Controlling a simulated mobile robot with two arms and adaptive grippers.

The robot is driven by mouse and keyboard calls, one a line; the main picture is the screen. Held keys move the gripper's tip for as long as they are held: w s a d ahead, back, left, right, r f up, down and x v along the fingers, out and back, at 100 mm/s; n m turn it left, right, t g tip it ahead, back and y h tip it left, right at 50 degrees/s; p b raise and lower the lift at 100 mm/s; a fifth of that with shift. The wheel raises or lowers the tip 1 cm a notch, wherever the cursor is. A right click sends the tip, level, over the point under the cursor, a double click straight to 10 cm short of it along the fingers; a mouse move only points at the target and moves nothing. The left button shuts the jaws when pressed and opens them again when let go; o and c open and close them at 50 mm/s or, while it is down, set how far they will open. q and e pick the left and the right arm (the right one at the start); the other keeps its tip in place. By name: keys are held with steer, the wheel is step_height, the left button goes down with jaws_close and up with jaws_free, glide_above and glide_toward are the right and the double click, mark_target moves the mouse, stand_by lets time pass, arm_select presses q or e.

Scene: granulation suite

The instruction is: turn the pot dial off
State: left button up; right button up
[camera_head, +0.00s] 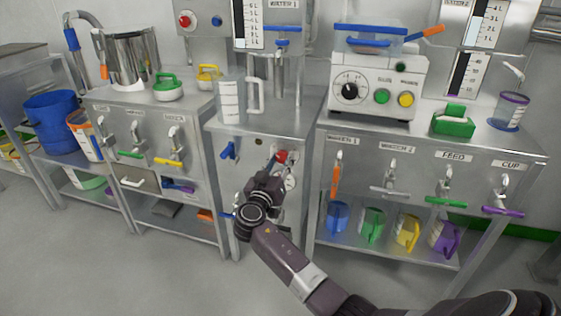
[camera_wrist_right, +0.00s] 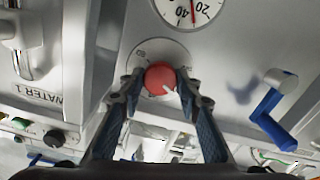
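The pot dial, a red round knob with a white pointer mark, shows on the front panel in the right wrist view (camera_wrist_right: 160,79) and in the head view (camera_head: 282,156). A white scale plate is behind it. My right gripper (camera_wrist_right: 161,83) has a fingertip on either side of the knob, and both appear to touch it. In the head view my right gripper (camera_head: 273,168) reaches up to the panel and covers part of the area below the dial. The exact setting is hard to read. My left gripper is not in view.
A gauge (camera_wrist_right: 190,8) is close to the dial. The floor in front is clear.

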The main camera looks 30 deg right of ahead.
steer(key=shift+c, duration=1.2)
steer(key=shift+n, duration=1.3)
steer(key=n+p, duration=0.1)
steer(key=n, duration=0.3)
steer(key=n+p, duration=0.1)
steer(key=n, duration=0.2)
steer(key=shift+p, duration=0.3)
steer(key=shift+n, duration=0.6)
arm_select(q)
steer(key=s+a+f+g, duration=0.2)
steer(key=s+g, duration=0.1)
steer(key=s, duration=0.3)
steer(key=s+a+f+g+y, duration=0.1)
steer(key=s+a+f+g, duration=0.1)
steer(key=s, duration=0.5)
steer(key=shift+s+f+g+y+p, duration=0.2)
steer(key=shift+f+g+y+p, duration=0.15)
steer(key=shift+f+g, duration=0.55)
arm_select(e)
steer(key=shift+n, duration=0.5)
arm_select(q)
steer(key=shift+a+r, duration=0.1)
arm_select(e)
steer(key=shift+n, duration=0.3)
